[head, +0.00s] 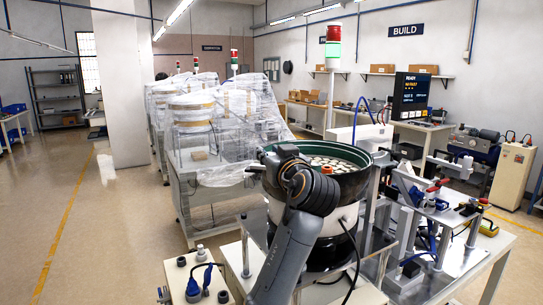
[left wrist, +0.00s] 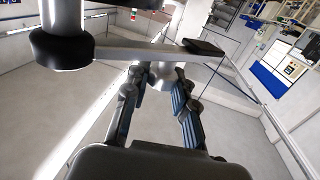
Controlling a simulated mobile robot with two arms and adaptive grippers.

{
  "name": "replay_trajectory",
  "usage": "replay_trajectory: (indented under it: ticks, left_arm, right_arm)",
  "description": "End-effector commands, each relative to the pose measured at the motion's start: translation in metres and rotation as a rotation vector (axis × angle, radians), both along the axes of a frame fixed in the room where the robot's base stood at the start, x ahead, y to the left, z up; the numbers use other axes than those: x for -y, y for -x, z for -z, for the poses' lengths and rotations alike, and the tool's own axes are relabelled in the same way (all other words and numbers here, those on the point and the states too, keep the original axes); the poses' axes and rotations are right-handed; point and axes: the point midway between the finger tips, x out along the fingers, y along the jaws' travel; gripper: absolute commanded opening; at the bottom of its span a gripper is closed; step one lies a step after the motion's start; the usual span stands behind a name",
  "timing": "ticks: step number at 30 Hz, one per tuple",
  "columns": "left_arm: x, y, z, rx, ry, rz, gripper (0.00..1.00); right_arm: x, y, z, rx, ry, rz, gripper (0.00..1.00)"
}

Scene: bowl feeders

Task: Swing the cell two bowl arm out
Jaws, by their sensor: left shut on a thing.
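A grey bar (left wrist: 140,54), apparently the bowl arm, runs across the left wrist view from a dark collar (left wrist: 62,46) on a post to a dark end pad (left wrist: 203,46). My left gripper (left wrist: 160,76) is shut on a pale, rounded part at the bar, perhaps its handle; the bar partly hides the grip. In the head view my left gripper (head: 266,165) is at the left rim of the green bowl (head: 353,183), mostly hidden by my own wrist. The bowl holds pale parts, with an orange piece near its front. No cell number is readable. My right gripper is out of view.
Plastic-wrapped machines (head: 215,115) stand behind and left of the bowl. A fixture table (head: 465,265) with clamps is at the right, below a display (head: 411,88). The floor at far left is clear.

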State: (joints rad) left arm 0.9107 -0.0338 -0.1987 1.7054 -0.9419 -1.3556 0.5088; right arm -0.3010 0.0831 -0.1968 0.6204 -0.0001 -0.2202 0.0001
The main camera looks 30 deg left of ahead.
Motion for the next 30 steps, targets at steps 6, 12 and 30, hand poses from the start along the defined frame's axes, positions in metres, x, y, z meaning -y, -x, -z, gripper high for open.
replay_trajectory:
  ticks: [6,12,30]
  left_arm:
    - [0.0003,0.0006,0.0022,-0.006,0.001,-0.011,0.0]
    - [0.0001,0.0006,0.0025,-0.006,0.001,-0.011,0.0]
    - [0.0074,0.0069,0.0007,-0.001,-0.001,-0.008,0.5]
  right_arm:
    - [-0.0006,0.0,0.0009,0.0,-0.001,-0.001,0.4]
    - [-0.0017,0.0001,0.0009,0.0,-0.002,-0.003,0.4]
    - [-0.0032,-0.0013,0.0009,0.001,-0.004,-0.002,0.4]
